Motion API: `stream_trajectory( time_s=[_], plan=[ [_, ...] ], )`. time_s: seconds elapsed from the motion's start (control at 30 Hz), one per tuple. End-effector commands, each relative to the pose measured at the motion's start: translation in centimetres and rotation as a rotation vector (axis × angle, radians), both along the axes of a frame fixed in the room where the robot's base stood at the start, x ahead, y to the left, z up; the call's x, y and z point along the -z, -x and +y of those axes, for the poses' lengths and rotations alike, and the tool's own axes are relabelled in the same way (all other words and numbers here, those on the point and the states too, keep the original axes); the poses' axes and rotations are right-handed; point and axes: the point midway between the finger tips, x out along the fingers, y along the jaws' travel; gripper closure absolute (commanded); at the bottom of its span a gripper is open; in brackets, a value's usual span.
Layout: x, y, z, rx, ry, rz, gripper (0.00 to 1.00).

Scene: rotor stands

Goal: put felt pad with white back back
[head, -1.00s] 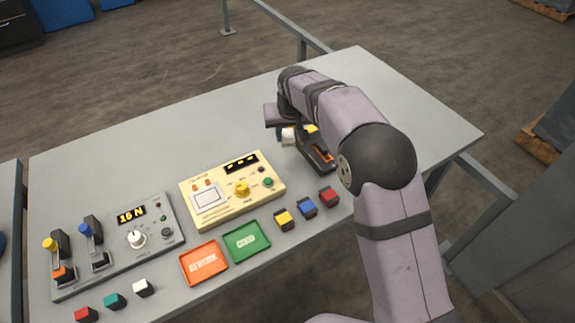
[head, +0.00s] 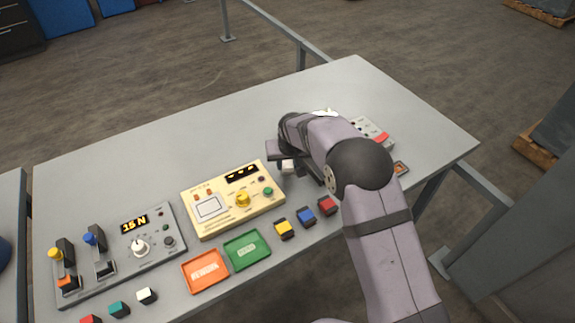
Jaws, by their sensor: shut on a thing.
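My gripper (head: 286,163) is behind the upper right corner of the cream panel, largely hidden by my own arm. It is shut on a small white piece (head: 287,168), which looks like the felt pad with the white back; its lower part is hard to make out. A dark stand (head: 316,172) just right of it is mostly covered by the arm. Another small block with a white top (head: 147,296) sits at the front left, beside a teal block (head: 119,309) and a red one (head: 90,319).
A cream panel (head: 228,222) and a grey panel (head: 181,254) with levers stand on the table. Orange (head: 205,287) and green (head: 247,262) trays lie in front. Yellow (head: 284,229), blue (head: 306,218) and red (head: 327,206) blocks stand right of them.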

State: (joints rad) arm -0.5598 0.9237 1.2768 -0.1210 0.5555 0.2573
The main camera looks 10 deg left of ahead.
Motion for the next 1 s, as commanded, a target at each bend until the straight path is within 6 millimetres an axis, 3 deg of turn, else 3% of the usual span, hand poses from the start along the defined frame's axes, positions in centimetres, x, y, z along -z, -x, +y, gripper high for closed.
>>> stream_trajectory(
  time_s=[0.17,0.57,0.6,0.67,1.0],
  plan=[
    [1.7,0.0,0.0,-0.001,0.001,0.001,0.9],
    [2.2,0.0,0.0,0.0,0.0,-0.001,0.9],
    [2.2,0.0,0.0,0.0,0.0,-0.001,0.65],
    [2.1,0.0,0.0,0.0,0.0,-0.001,0.51],
    [2.0,0.0,0.0,0.0,0.0,-0.001,0.51]
  ],
)
